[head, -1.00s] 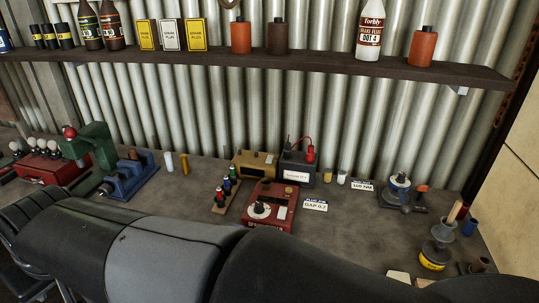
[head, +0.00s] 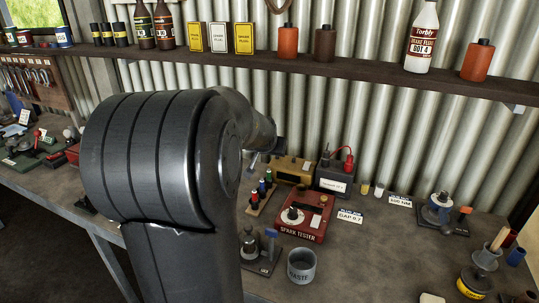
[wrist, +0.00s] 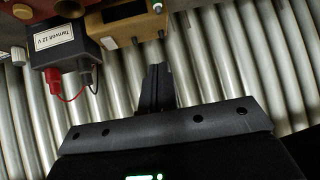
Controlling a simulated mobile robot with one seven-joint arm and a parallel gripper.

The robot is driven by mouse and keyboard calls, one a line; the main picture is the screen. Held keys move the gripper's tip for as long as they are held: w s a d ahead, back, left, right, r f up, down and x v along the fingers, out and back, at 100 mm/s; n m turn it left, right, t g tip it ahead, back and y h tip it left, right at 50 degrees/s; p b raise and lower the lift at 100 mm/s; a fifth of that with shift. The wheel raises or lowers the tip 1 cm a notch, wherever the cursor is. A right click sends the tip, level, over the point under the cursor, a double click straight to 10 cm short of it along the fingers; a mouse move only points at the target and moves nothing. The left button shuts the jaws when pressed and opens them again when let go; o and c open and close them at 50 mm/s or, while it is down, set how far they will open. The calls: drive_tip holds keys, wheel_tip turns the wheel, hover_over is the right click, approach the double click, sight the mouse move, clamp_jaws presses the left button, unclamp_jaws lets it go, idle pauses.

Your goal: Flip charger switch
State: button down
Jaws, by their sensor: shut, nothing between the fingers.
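The yellow-brown box (head: 293,170), which looks like the charger, stands on the bench against the corrugated wall, left of a dark 12 V battery (head: 334,177). In the wrist view the box (wrist: 125,35) is at the top, beside the battery (wrist: 62,52) with its red and black clamps. A small pale knob with a green part (wrist: 157,6) shows at the box's edge; whether it is the switch I cannot tell. My gripper (wrist: 158,72) is shut and empty, apart from the box, in front of the wall. In the head view my arm hides part of the bench.
A red spark tester (head: 302,218) and a rack of small bottles (head: 262,190) stand in front of the box. A grey waste cup (head: 301,265) is near the bench front. A shelf (head: 350,75) with bottles runs above.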

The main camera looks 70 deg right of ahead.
drive_tip(key=s+d+m+g+h, duration=0.1)
drive_tip(key=s+d+g, duration=0.1)
drive_tip(key=s+d, duration=0.4)
drive_tip(key=s, duration=0.2)
drive_tip(key=shift+s+m, duration=0.3)
drive_tip(key=shift+d, duration=0.2)
hover_over(307, 166)
drive_tip(key=f, duration=0.4)
drive_tip(key=a+f, duration=0.1)
drive_tip(key=f, duration=0.1)
drive_tip(key=shift+f, duration=0.1)
drive_tip(key=f, duration=0.3)
drive_tip(key=shift+d, duration=0.3)
drive_tip(key=shift+f, duration=0.4)
drive_tip(key=shift+d, duration=0.1)
